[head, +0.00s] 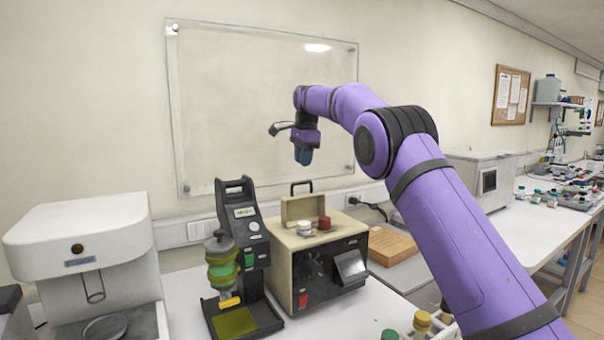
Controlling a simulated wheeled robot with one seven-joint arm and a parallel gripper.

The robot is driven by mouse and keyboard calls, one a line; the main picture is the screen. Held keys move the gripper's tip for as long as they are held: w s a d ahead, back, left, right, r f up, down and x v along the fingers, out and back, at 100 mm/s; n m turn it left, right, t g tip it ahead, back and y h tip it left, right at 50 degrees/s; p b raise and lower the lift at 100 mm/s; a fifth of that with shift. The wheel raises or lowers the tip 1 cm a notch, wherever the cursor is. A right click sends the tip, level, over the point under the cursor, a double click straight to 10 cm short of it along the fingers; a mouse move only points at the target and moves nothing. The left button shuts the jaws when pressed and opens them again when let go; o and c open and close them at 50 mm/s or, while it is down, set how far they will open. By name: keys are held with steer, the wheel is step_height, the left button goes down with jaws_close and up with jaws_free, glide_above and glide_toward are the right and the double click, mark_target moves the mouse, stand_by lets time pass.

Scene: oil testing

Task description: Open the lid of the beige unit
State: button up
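The beige unit (286,275) stands on the white bench, with a dark front panel and a red switch. Its beige lid (296,208) appears raised upright at the back of its top, with a black handle (301,187) at the lid's upper edge. A white-topped cap (305,229) and a red cap (324,223) show on the top in front of the lid. My gripper (303,158) points down in the air above the lid, apart from it. Its fingers are small and dark, so whether it is open or shut cannot be told.
A black tester (245,215) with a green-and-yellow stack stands just left of the unit. A white machine (85,235) is farther left. A cardboard box (392,246) lies to the right. Capped bottles (421,321) are at the front. A clear panel (235,100) hangs behind my arm.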

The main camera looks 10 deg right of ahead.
steer(key=shift+s+d+r, duration=0.1)
steer(key=shift+s+r, duration=0.05)
steer(key=shift+r, duration=0.8)
steer(key=s+d+r+n+t, duration=0.1)
steer(key=s+d+r+n, duration=0.15)
steer(key=s, duration=0.65)
steer(key=s+d+r+n, duration=0.2)
steer(key=s+d+r, duration=0.15)
steer(key=s, duration=0.55)
steer(key=s+d+r+n+t, duration=0.15)
steer(key=s+r, duration=0.25)
steer(key=s, duration=0.4)
steer(key=s+d+f+n, duration=0.1)
steer(key=s+f+n, duration=0.3)
steer(key=s, duration=1.2)
steer(key=s+d+f+n, duration=0.1)
steer(key=s+f+n, duration=0.3)
steer(key=s+f, duration=0.8)
steer(key=s+t, duration=0.1)
steer(key=s, duration=0.3)
steer(key=shift+d+f+h, duration=0.15)
steer(key=shift+d+h, duration=0.15)
steer(key=shift+d, duration=0.1)
stand_by(0.9)
